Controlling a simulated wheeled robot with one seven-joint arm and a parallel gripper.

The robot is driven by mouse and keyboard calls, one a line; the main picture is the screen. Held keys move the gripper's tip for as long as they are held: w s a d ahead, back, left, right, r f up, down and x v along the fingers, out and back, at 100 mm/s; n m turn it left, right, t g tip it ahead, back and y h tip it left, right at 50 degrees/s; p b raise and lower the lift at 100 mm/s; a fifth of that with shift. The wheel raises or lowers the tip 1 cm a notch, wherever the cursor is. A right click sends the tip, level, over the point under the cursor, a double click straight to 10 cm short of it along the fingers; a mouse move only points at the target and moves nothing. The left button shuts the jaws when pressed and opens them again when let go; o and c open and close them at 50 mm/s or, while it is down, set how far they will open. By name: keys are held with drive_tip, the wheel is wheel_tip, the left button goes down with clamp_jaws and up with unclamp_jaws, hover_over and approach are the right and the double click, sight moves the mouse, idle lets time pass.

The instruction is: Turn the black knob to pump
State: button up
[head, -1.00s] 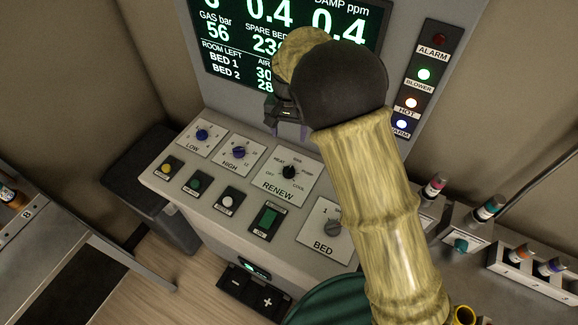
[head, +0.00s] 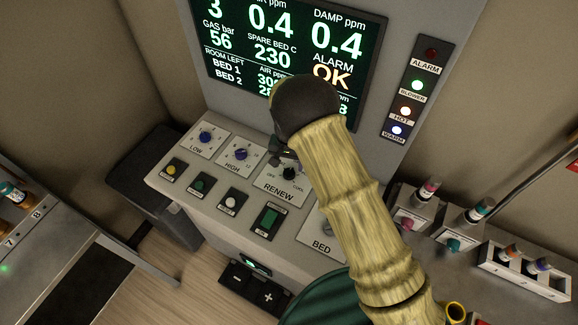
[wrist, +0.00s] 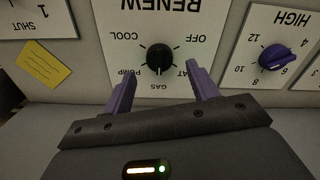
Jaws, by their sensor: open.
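The black knob (wrist: 160,57) sits on the white RENEW plate (wrist: 215,14), seen upside down in the wrist view. Labels around it read COOL, OFF, GAS, PUMP and one partly covered by a finger. Its pale mark faces the bottom of the wrist view, towards GAS. In the head view the knob (head: 289,173) shows just below my gripper (head: 284,155), which my wrist partly hides. In the wrist view my gripper (wrist: 161,76) is open and empty. Its purple fingers lie to either side of the knob, apart from it; their height above the plate is unclear.
The blue HIGH knob (wrist: 275,57) is beside the RENEW plate. A yellow note (wrist: 43,64) lies on the other side. The screen (head: 350,45) rises behind.

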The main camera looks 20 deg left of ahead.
sight(289, 171)
drive_tip(key=shift+f+p, duration=0.6)
drive_tip(key=shift+f, duration=1.45)
drive_tip(key=shift+c, duration=0.2)
drive_tip(key=c, duration=1)
